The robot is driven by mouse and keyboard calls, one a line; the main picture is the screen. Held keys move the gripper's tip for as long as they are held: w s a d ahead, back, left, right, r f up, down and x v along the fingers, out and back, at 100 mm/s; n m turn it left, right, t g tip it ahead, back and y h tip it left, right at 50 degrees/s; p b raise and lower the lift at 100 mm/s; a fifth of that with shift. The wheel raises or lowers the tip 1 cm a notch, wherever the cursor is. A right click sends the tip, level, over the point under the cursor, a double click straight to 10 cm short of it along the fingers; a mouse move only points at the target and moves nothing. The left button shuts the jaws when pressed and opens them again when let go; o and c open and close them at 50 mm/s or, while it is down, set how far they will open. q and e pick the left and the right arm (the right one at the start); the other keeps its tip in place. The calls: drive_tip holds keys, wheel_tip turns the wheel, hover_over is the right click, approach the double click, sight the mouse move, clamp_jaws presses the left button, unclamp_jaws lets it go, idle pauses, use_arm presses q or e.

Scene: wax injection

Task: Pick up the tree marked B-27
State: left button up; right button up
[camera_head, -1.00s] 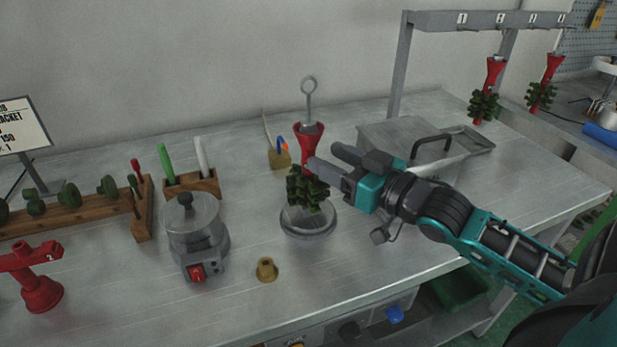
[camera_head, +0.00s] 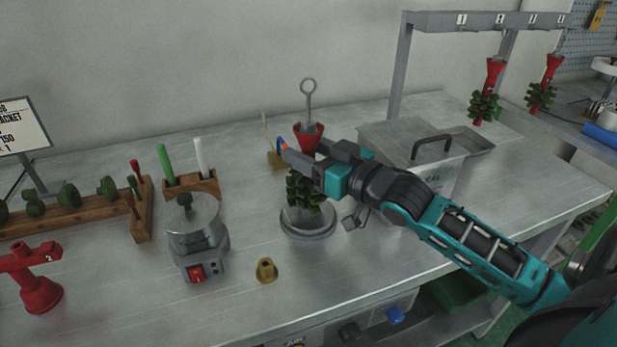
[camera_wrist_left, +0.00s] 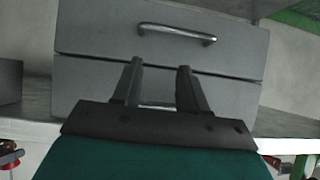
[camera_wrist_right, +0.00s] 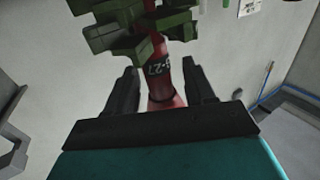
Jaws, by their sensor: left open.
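The tree marked B-27 (camera_head: 303,190) has a red funnel-topped stem and dark green branches. It stands upright over a round grey-rimmed stand (camera_head: 308,232), with a ring-topped metal rod (camera_head: 309,98) rising from its funnel. The B-27 mark shows on its red stem in the right wrist view (camera_wrist_right: 160,68). My right gripper (camera_head: 305,158) is at the stem between funnel and branches, partly hiding it. Its fingers are apart on both sides of the stem, with a visible gap on one side. My left gripper (camera_wrist_left: 160,68) is open and empty, in front of grey drawers.
A lidded grey bin (camera_head: 400,140) stands close behind my right arm. A clear-topped pot (camera_head: 195,235) and a small brass piece (camera_head: 266,270) are left of the stand. Two other red-and-green trees (camera_head: 484,105) hang from a rack (camera_head: 470,20) at right.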

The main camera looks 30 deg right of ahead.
clamp_jaws()
drive_tip(key=shift+r, duration=0.15)
idle(0.5)
